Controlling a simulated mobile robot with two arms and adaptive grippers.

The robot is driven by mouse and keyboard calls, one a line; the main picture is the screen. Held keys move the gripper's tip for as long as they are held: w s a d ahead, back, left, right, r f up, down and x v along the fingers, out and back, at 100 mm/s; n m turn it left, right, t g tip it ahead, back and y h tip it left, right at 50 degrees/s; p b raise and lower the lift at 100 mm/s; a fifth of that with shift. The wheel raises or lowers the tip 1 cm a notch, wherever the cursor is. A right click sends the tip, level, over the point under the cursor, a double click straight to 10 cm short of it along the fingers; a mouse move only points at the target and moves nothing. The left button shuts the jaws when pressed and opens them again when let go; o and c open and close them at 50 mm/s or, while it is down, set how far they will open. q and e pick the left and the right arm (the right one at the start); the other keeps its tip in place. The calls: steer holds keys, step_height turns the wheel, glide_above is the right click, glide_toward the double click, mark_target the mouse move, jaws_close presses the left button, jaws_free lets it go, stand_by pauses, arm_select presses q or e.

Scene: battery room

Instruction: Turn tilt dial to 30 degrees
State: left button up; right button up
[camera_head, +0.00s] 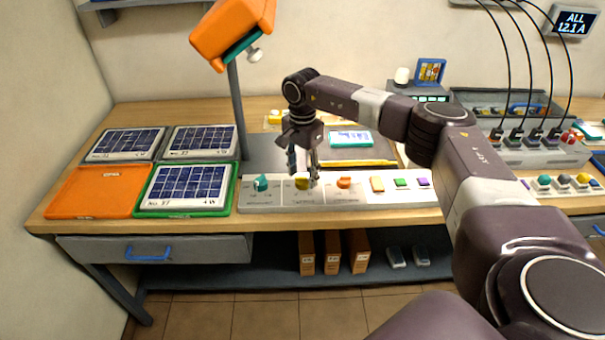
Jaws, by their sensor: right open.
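A light control panel (275,205) lies along the front of the wooden bench. It carries a teal dial (261,184), a yellow dial (302,183) and an orange dial (345,182). Their markings are too small to read, so I cannot tell which one is the tilt dial or its angle. My right gripper (303,172) points down over the yellow dial with its fingers apart. The fingers partly cover this dial, and I cannot tell whether they touch it. An orange lamp-like head (232,30) stands tilted on a grey post behind the panel. My left gripper is out of view.
Solar panels (187,186) and an orange plate (97,191) lie left of the dials. Coloured buttons (401,183) continue the panel to the right. A pencil and a teal-screened device (350,139) lie behind. My right arm spans the bench's right side.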

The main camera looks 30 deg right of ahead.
steer(key=shift+f, duration=0.75)
steer(key=c, duration=1.2)
steer(key=shift+o, duration=0.2)
